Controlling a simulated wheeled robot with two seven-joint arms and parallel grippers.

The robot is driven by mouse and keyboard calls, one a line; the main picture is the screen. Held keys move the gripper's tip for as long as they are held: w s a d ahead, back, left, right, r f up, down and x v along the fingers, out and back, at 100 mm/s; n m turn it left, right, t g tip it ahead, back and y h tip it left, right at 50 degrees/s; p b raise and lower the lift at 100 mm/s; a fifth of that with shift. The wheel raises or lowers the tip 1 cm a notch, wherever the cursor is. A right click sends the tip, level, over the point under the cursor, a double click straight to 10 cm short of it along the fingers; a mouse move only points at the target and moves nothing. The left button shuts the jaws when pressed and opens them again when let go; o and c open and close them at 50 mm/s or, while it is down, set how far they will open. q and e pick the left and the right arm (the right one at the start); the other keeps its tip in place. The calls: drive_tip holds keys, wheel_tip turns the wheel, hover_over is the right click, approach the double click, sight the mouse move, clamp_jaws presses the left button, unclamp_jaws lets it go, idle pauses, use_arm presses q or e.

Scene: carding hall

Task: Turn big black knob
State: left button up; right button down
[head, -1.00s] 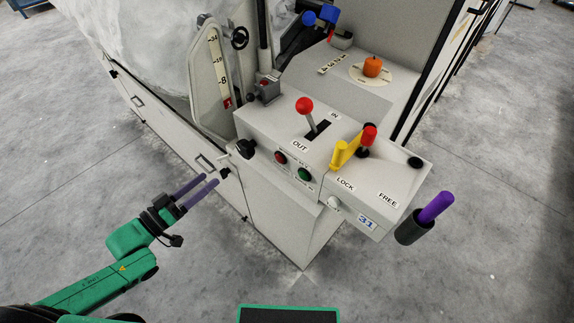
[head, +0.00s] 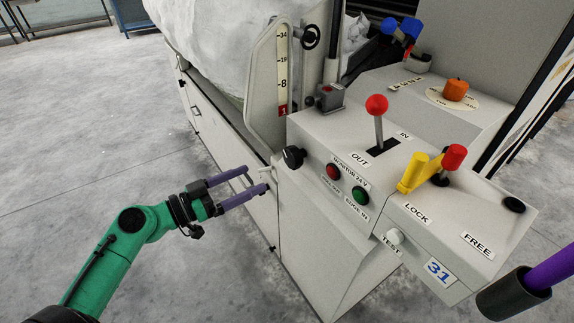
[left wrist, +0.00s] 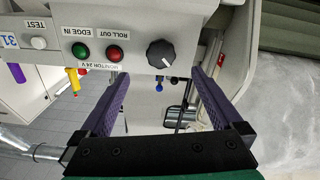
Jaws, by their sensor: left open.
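The big black knob (head: 293,157) sits on the front of the grey control box, at its left end. In the left wrist view the knob (left wrist: 160,53) is upside down with the panel and shows a white pointer mark. My left gripper (head: 256,179) is open and empty, with two purple fingers pointing at the machine, just left of and below the knob in the head view. In the left wrist view the knob lies between the lines of the fingers, beyond their tips, apparently untouched. My right gripper is not in view.
Red (head: 333,171) and green (head: 360,195) buttons sit right of the knob. A red-topped lever (head: 377,105), a yellow handle (head: 412,172) and a purple handle (head: 552,266) are farther right. The floor (head: 90,185) left of the machine is clear.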

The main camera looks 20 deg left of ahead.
sight(289, 162)
use_arm(q)
drive_tip(key=p+x, duration=0.4)
drive_tip(key=x, duration=0.7)
drive_tip(key=shift+a+r, duration=0.1)
drive_tip(key=shift+r, duration=0.05)
drive_tip(key=shift+w+d, duration=0.2)
drive_tip(key=shift+w, duration=0.05)
drive_tip(key=c, duration=1.3)
drive_tip(key=shift+f, duration=0.2)
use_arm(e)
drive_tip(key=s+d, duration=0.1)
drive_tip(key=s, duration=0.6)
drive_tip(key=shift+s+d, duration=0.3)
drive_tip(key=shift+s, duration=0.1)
use_arm(q)
drive_tip(key=shift+n, duration=0.4)
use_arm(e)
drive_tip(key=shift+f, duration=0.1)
use_arm(q)
drive_tip(key=shift+s+n, duration=0.1)
drive_tip(key=shift+n, duration=1.7)
drive_tip(key=shift+d+r+n, duration=0.1)
drive_tip(key=shift+n, duration=2.1)
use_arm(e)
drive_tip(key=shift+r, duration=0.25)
